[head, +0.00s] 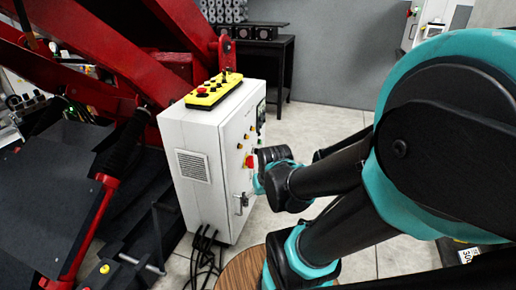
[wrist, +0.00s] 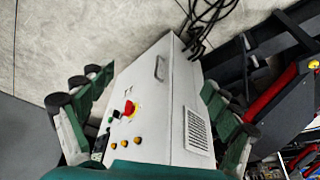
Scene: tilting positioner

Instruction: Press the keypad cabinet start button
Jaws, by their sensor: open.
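The white keypad cabinet (head: 205,150) stands upright left of my arm in the head view. In the wrist view the cabinet (wrist: 155,90) appears turned, between my fingers. Its panel has a red knob on a yellow base (wrist: 130,109), a small green button (wrist: 115,114) and several yellow-orange buttons (wrist: 123,143). I cannot read which is the start button. A dark display (wrist: 100,145) is partly hidden at the picture's lower edge. My gripper (wrist: 158,84) is open, its green and black fingers apart with nothing visible held. My arm hides part of the cabinet front in the head view.
A yellow control box (head: 214,90) with buttons lies on the cabinet top. A red tilting machine (head: 95,85) stands directly left of it. Black cables (head: 205,250) run from the cabinet base. A door handle (wrist: 157,68) juts from its front. Pale floor behind is clear.

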